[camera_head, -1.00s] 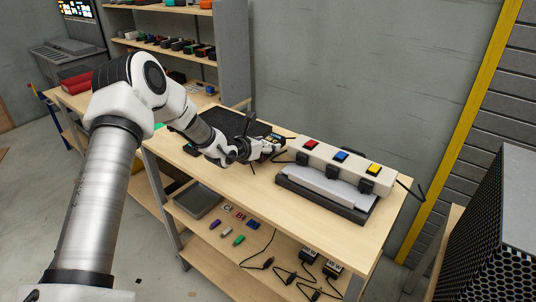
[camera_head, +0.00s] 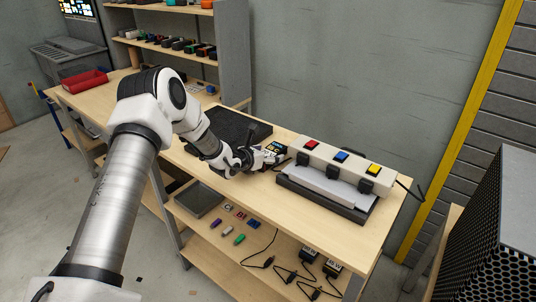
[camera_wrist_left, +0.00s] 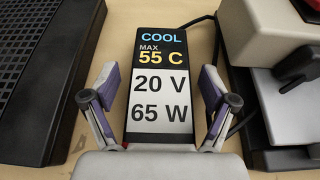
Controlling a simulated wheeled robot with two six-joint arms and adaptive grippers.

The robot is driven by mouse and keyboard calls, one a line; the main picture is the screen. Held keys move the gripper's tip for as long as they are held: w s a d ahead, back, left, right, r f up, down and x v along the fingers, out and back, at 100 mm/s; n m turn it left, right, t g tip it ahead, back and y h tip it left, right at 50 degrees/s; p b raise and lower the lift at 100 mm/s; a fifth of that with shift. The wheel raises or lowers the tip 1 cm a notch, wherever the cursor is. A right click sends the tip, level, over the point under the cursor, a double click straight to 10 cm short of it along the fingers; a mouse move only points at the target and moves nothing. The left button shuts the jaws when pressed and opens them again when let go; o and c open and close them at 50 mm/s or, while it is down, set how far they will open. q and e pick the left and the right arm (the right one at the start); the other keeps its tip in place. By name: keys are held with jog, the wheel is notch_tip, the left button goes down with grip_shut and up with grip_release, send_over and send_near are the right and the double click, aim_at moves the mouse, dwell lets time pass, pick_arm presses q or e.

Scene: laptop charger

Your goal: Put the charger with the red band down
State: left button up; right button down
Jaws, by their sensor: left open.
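The charger (camera_wrist_left: 158,85) is a flat dark block with a label reading COOL, MAX 55 C, 20 V, 65 W. It appears to lie on the wooden tabletop, its cable leading off to the right in the left wrist view. In the head view the charger (camera_head: 276,147) is small, just beyond my left gripper (camera_head: 272,155). My left gripper is open in the left wrist view (camera_wrist_left: 159,78), one finger on each side of the charger, with small visible gaps. My right gripper is out of view.
A black slotted slab (camera_head: 232,124) lies left of the charger. A white bar with red, blue and yellow buttons (camera_head: 341,156) stands right of it, close by. The shelf below holds a grey tray (camera_head: 199,200), small coloured items and labelled black boxes with cables (camera_head: 309,254).

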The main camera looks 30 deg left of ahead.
pick_arm(q)
jog(key=shift+r, duration=0.25)
jog(key=p+v, duration=0.1)
jog(key=v, duration=1.1)
jog(key=shift+f, duration=0.1)
